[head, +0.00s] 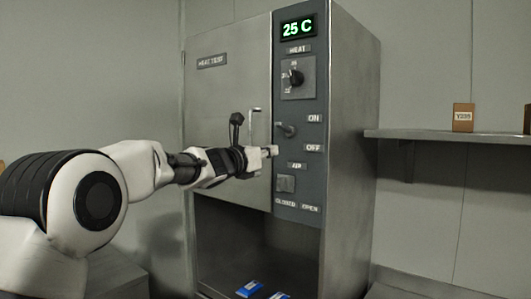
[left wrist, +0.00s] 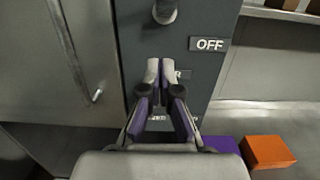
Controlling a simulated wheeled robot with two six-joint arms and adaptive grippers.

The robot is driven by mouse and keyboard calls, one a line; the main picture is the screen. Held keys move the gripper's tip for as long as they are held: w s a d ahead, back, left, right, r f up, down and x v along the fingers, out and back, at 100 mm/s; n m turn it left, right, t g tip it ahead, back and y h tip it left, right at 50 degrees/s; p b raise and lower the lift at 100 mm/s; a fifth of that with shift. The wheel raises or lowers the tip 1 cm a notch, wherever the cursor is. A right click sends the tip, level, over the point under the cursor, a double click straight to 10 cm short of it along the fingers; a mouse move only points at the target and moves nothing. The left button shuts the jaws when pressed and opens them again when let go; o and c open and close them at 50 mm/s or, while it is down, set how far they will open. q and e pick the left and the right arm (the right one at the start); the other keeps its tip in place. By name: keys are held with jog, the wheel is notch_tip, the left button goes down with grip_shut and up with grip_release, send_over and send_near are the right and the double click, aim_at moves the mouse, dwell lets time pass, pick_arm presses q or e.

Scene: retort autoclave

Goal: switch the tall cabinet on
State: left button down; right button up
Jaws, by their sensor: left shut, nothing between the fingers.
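The tall cabinet (head: 225,105) is grey, with a dark control panel on its right front. Its display (head: 297,27) reads 25 C in green. A grey switch lever (head: 287,130) sits between the ON label (head: 314,118) and the OFF label (head: 313,147); I cannot tell its setting surely. In the left wrist view the lever (left wrist: 165,11) shows at the top edge, partly cut off. My left gripper (head: 273,151) is shut and empty, just below the lever and apart from it. In the left wrist view its fingertips (left wrist: 160,70) partly cover the AIR label. My right gripper is out of view.
A HEAT dial (head: 296,78) is above the lever, and an AIR switch (head: 286,184) is below it. A door handle (head: 254,126) stands out left of the panel. Blue-and-white packets (head: 249,289) lie low in the cabinet's opening. A shelf (head: 440,134) is at the right.

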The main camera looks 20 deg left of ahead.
pick_arm(q)
jog(key=s+a+r+b, duration=0.1)
jog(key=s+a+b, duration=0.2)
jog(key=s, duration=0.6)
jog(key=shift+a+r, duration=0.2)
jog(key=shift+r, duration=0.05)
jog(key=shift+d, duration=0.15)
